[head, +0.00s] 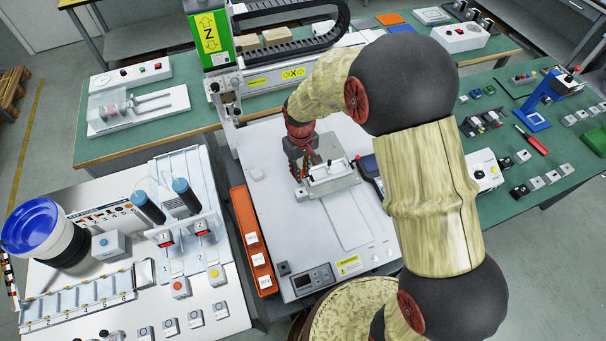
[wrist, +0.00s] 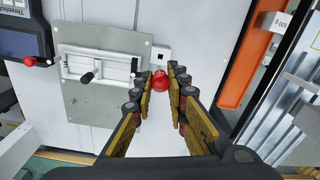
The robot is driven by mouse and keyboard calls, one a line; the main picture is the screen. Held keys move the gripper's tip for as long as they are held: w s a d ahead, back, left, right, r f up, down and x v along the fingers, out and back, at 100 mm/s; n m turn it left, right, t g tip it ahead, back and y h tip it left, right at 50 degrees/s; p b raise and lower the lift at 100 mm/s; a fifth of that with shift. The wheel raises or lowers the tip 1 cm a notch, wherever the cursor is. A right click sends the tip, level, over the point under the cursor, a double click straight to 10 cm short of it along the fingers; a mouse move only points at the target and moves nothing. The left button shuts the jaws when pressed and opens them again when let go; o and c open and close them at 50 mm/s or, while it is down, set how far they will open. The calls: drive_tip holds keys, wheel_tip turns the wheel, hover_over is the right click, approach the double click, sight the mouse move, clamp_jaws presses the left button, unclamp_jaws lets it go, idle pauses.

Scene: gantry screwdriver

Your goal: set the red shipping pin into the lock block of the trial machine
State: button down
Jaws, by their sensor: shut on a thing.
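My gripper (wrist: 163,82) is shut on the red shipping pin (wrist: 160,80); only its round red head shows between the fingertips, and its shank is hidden. A small pale block with a dark hole, which looks like the lock block (wrist: 161,54), sits just beyond the fingertips in the wrist view, beside the grey plate (wrist: 98,108). The pin's head appears apart from the block, and the hole looks empty. In the head view my gripper (head: 303,168) is low over the trial machine's white bed (head: 275,160), at the left of the metal fixture; the pin cannot be made out there.
The fixture (wrist: 100,66) with a black-knobbed handle stands close beside my gripper. A handheld panel (wrist: 22,30) and another red knob (wrist: 29,61) are past it. An orange tray (head: 249,240) runs along the bed's left side. The front of the bed is mostly clear.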

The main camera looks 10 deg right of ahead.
drive_tip(key=shift+f+b, duration=1.85)
drive_tip(key=shift+f, duration=0.8)
drive_tip(key=shift+p, duration=0.35)
drive_tip(key=shift+f+b, duration=1)
drive_tip(key=shift+f, duration=1.1)
drive_tip(key=c, duration=1.7)
unclamp_jaws()
wheel_tip(320, 180, up, 12)
